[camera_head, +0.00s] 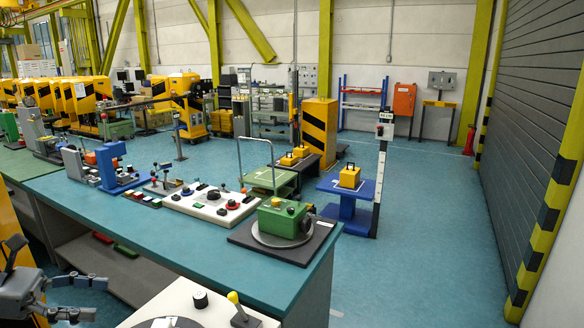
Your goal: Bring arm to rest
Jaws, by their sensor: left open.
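My left gripper (98,299) is at the lower left edge of the head view. Its dark grey fingers are apart and point right, with nothing between them. It is in front of the long teal-topped workbench (262,262), apart from everything on it. My right gripper is out of view. On the bench, a green box with knobs (281,217) sits on a round metal plate over a dark base. A white panel with knobs (208,203) lies to its left.
A white-topped unit with a black knob and a yellow-tipped lever (235,306) stands at the bottom, right of my gripper. A blue stand (347,205) with a yellow box is beyond the bench. Open floor (420,235) lies to the right, before a grey shutter (525,150).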

